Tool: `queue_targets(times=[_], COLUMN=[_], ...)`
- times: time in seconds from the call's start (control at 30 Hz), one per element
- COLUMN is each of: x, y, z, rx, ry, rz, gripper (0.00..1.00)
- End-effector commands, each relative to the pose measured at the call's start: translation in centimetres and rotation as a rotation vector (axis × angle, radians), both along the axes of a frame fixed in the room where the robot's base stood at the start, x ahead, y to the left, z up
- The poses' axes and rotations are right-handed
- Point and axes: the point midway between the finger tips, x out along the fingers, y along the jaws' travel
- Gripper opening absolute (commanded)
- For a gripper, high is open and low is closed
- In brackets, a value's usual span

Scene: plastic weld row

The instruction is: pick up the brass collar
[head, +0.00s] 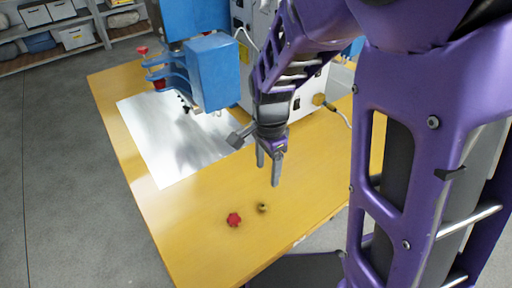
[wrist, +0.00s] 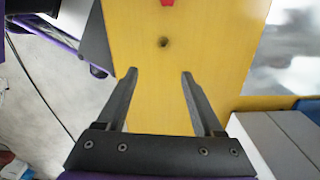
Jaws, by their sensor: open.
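The brass collar (head: 263,208) is a small, dull brass ring with a dark centre, lying on the yellow table. In the wrist view the collar (wrist: 163,42) shows beyond the fingertips, roughly in line with the gap between them. My gripper (head: 268,170) hangs above the table with its fingers pointing down, apart from the collar. In the wrist view my gripper (wrist: 159,72) is open with nothing between its two fingers.
A red knob-like piece (head: 234,219) lies just left of the collar. The yellow table (head: 200,222) has bare room around both. A metal sheet (head: 165,135) and a blue machine (head: 215,72) stand farther back. Shelves (head: 85,40) with bins are at the far left.

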Motion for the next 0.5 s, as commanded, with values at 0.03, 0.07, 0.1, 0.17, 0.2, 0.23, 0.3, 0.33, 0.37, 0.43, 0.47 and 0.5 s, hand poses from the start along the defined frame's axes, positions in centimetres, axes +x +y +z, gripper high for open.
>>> queue_targets(times=[0.03, 0.07, 0.1, 0.17, 0.2, 0.23, 0.3, 0.33, 0.37, 0.43, 0.47, 0.5], x=[-0.1, -0.1, -0.1, -0.1, -0.1, 0.0, 0.0, 0.0, 0.0, 0.0, 0.0, 0.1], y=[-0.1, -0.1, 0.0, -0.1, 0.0, 0.0, 0.0, 0.0, 0.0, 0.0, 0.0, 0.0], z=[-1.4, -2.1, -3.0, -4.4, -5.3, -5.9, -7.4, -8.0, -8.5, -9.5, -9.9, -10.2], rx=[-0.003, -0.002, -0.002, -0.002, -0.001, -0.002, -0.001, -0.001, -0.001, 0.0, 0.0, 0.0], ry=[0.003, 0.004, 0.004, 0.004, 0.004, 0.004, 0.002, 0.003, 0.002, 0.001, 0.0, -0.001], rz=[-0.001, -0.001, -0.001, -0.001, -0.002, -0.002, -0.002, -0.002, -0.001, 0.0, -0.001, -0.002], gripper=[0.69, 0.69, 0.69, 0.69, 0.69, 0.69, 0.69, 0.69, 0.69, 0.69, 0.69, 0.69])
